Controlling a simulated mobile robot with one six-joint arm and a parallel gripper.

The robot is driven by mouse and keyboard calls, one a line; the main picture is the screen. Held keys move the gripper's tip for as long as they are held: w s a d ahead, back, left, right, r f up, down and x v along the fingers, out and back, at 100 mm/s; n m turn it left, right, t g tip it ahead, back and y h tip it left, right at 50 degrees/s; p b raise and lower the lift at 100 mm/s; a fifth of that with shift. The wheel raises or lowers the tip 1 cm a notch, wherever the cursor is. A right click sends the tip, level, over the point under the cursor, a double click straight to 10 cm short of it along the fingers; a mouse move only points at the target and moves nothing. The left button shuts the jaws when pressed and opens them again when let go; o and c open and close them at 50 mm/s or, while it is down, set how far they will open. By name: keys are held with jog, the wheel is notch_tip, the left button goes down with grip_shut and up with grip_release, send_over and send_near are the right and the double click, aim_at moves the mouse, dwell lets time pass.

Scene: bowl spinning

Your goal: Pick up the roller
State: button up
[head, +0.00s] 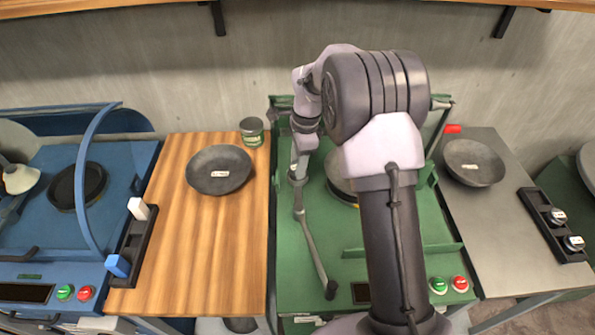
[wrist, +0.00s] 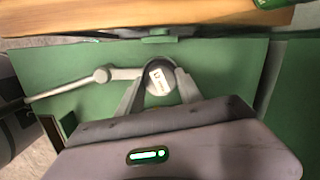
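In the wrist view, a round grey part with a white label (wrist: 160,78), which looks like the roller, sits between my gripper's two fingers. My gripper (wrist: 160,70) points down at it, with one finger on each side. I cannot tell whether the fingers press on it or only flank it. A grey jointed link and rod (wrist: 95,78) run from it to the left. In the head view, my gripper (head: 298,174) is low over the left side of the green machine (head: 335,290), at the upper end of the grey rod (head: 312,245). The roller itself is hard to make out there.
A wooden table (head: 185,265) with a dark bowl (head: 219,169) and a green can (head: 252,131) is to the left. A grey table (head: 490,235) with another bowl (head: 473,162) is to the right. My arm hides part of the green machine.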

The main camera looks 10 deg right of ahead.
grip_shut()
